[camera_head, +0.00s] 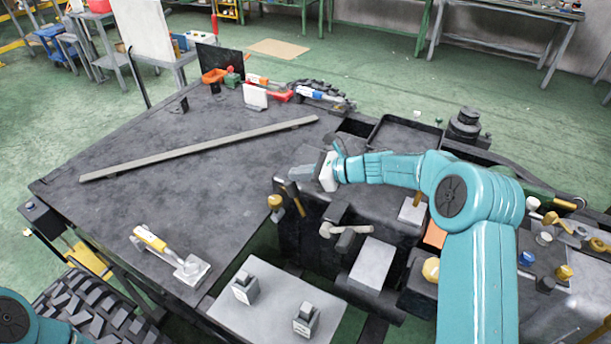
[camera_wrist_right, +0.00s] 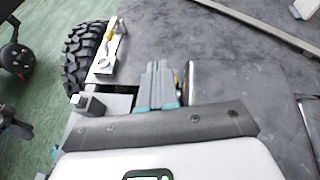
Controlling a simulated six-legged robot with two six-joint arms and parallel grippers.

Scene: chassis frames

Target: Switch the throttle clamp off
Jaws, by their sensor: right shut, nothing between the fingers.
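A toggle clamp with a yellow and white handle (camera_head: 152,240) is on the left part of the dark chassis plate, its metal base (camera_head: 192,270) near the plate's front edge. Its handle lies low, slanting to the back left. No label shows whether this is the throttle clamp. A light metal bracket, possibly this clamp, shows at the upper left of the right wrist view (camera_wrist_right: 108,55). My right gripper (camera_head: 297,173) is shut and empty above the dark block right of the plate, well apart from the clamp. Its fingers show in the wrist view (camera_wrist_right: 158,80). My left gripper is out of view.
A grey lever (camera_head: 350,229) and a brass-knobbed lever (camera_head: 276,202) stand on the dark block below my right gripper. A light plate with two small posts (camera_head: 262,303) is in front. A long bar (camera_head: 200,148) lies across the plate. A tyre (camera_head: 85,315) is at lower left.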

